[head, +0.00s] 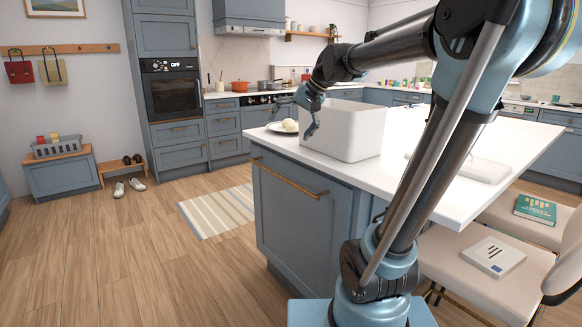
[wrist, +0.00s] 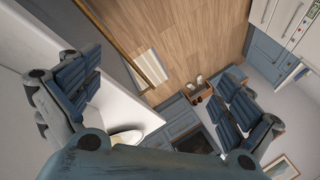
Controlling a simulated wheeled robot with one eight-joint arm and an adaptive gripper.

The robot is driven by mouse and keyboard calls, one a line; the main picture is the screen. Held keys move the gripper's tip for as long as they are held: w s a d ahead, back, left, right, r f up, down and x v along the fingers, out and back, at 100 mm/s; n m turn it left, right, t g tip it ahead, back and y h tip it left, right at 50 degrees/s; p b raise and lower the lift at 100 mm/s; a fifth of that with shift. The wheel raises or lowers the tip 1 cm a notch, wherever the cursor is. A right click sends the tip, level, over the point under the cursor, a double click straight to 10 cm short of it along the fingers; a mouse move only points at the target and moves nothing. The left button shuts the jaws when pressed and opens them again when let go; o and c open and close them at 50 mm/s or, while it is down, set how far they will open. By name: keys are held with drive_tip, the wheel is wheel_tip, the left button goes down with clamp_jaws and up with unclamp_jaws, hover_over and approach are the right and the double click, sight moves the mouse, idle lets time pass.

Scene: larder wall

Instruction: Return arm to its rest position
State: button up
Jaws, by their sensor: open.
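My gripper (head: 297,112) is at the end of my raised arm, over the left corner of the kitchen island (head: 400,190). In the wrist view its two ridged blue fingers stand wide apart, with nothing between them (wrist: 162,82). A white open-topped bin (head: 350,135) stands on the island just right of the gripper. A plate (head: 275,128) with a pale round item (head: 290,124) lies behind the gripper, partly hidden by it. I cannot tell whether the gripper touches the bin.
Two stools with books (head: 535,208) (head: 494,256) stand at the island's right side. A striped rug (head: 215,210) lies on the floor to the left. A bench with a grey basket (head: 57,146) and shoes (head: 137,185) are farther left. The wooden floor between is clear.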

drive_tip(key=s+d+f+h, duration=0.3)
drive_tip(key=s+d+f, duration=0.6)
drive_tip(key=s+f, duration=0.3)
drive_tip(key=s+d+f+n+g+h, duration=0.1)
drive_tip(key=s+d+f+h, duration=0.2)
drive_tip(key=s+d+f, duration=0.7)
wheel_tip(320, 180, down, 6)
drive_tip(key=s, duration=0.2)
drive_tip(key=shift+s+r, duration=0.25)
drive_tip(key=shift+s, duration=0.15)
drive_tip(key=shift+w+f, duration=0.2)
drive_tip(key=shift+w, duration=0.25)
